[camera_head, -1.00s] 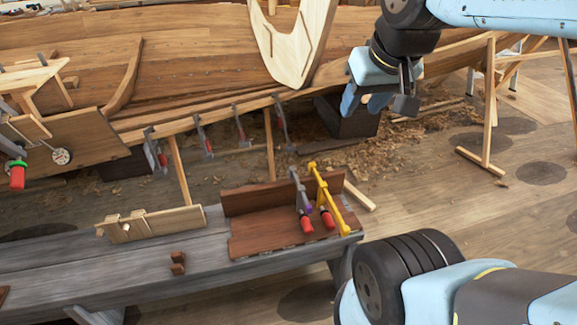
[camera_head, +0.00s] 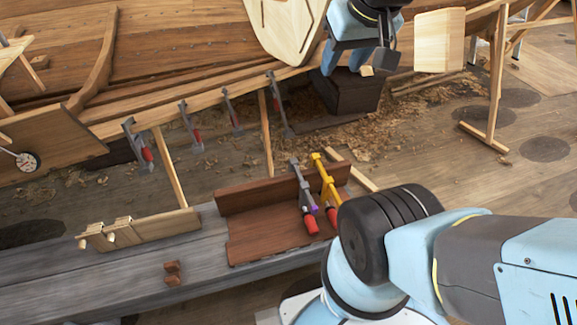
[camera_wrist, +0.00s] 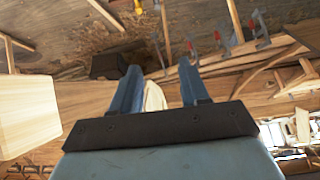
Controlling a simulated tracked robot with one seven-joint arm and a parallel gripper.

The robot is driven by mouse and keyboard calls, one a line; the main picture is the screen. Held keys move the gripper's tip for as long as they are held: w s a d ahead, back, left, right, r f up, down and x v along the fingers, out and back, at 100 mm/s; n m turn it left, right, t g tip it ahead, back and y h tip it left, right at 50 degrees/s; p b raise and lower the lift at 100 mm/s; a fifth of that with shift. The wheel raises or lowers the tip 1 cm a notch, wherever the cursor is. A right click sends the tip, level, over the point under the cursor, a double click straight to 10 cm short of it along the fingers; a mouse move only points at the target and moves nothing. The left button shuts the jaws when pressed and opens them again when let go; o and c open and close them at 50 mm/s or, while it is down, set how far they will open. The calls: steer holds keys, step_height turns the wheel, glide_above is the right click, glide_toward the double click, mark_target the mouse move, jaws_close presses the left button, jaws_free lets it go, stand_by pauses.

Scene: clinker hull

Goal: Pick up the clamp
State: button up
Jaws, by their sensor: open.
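A grey clamp (camera_head: 303,190) and a yellow clamp (camera_head: 326,178), both with red handles, are at the brown boards on the grey bench. Several more grey clamps with red handles hang along the hull's lower plank, one of them at the left (camera_head: 139,143). Clamps also show at the upper right of the wrist view (camera_wrist: 260,27). My gripper (camera_head: 345,62) is up near the hull, apart from the bench clamps. In the wrist view its two blue fingers (camera_wrist: 160,78) are spread, with a pale wooden shape showing between them. I cannot tell its distance.
A pale wooden block (camera_head: 440,40) is right of my gripper; it is large at the left of the wrist view (camera_wrist: 27,115). A dark block (camera_head: 347,92) stands under the hull. The bench (camera_head: 120,275) carries a pale wooden jig (camera_head: 140,230). Open floor lies to the right.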

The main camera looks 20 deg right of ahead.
steer(key=m+g, duration=0.6)
steer(key=m, duration=3)
glide_above(298, 171)
step_height(298, 171, down, 39)
steer(key=shift+f, duration=6.6)
steer(key=shift+c, duration=0.3)
steer(key=shift+w, duration=0.1)
jaws_close()
